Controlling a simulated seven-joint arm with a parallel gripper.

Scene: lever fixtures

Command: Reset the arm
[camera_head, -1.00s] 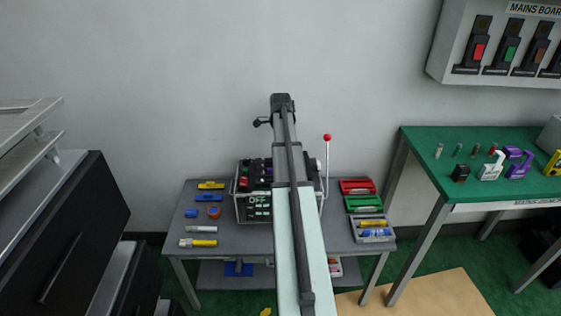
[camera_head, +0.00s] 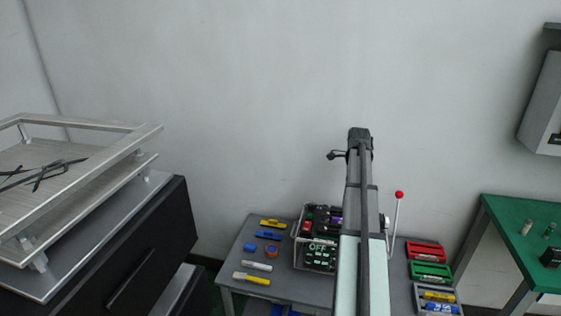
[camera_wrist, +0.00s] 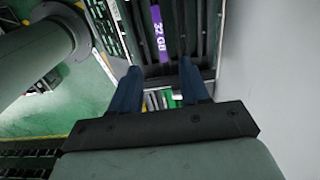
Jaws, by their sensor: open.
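My arm stretches forward over the grey table in the head view, and its far end stands above the lever fixture (camera_head: 318,256), partly covering it. The fixture is a dark framed box with a lit "OFF" panel and a red button. A thin lever with a red ball knob (camera_head: 399,195) stands upright just right of my arm. In the wrist view my gripper (camera_wrist: 159,82) is open, its two blue-grey fingers apart with nothing between them. Beyond the fingers is a dark slotted unit with a purple "32 GB" strip (camera_wrist: 160,35).
On the grey table (camera_head: 234,268), yellow and blue items lie left of the fixture. Red and green trays (camera_head: 427,251) lie to the right. A dark cabinet with metal trays (camera_head: 80,225) stands at the left. A green-topped table (camera_head: 515,250) is at the right, below a wall-mounted box (camera_head: 545,105).

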